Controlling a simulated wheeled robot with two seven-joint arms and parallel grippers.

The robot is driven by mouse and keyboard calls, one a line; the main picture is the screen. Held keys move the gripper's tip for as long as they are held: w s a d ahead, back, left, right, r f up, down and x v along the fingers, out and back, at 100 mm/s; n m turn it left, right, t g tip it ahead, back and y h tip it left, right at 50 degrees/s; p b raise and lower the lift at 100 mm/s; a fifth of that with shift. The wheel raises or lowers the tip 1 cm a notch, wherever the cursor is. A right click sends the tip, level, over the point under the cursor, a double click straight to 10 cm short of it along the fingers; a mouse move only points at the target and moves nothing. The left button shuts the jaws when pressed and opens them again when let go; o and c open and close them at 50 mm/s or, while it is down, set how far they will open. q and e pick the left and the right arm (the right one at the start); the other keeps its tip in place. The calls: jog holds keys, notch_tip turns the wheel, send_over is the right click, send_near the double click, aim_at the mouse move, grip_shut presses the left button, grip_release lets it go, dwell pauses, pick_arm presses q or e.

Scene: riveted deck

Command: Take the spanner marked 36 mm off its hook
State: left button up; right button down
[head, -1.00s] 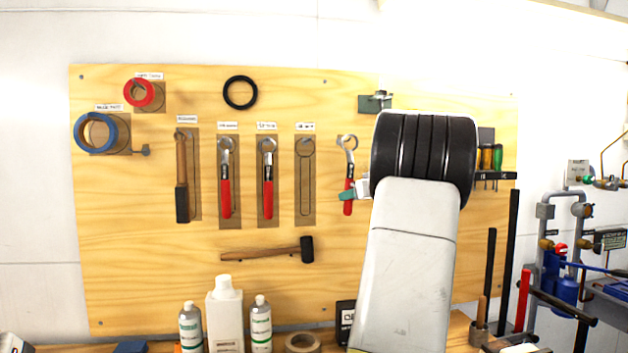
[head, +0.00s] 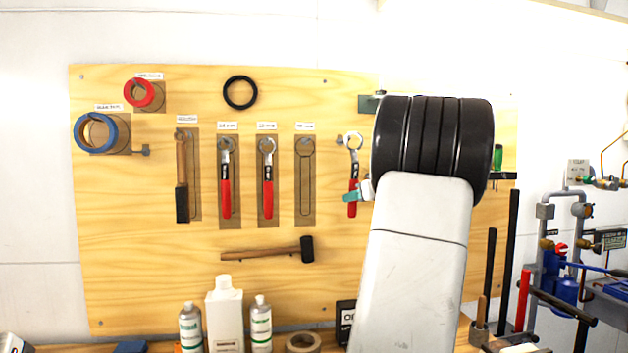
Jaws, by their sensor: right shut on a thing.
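My right gripper (head: 355,194) is shut on a red-handled spanner (head: 353,150), gripping its handle. The spanner is upright, ring end up, to the right of an empty outlined hook place (head: 305,195). My own arm hides most of the gripper. Two similar red-handled spanners hang further left, one in the left place (head: 225,190) and one in the middle place (head: 267,190). The small labels above the places are too blurred to read surely, so I cannot tell which is 36 mm. My left gripper is not in view.
Bottles (head: 224,315) stand below. Rods and pipes are at the right.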

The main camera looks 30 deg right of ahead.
jog(key=shift+s+a, duration=0.2)
jog(key=shift+s, duration=0.5)
jog(key=s+a, duration=0.2)
jog(key=s, duration=0.5)
jog(key=shift+s+a, duration=0.25)
jog(key=shift+s, duration=0.05)
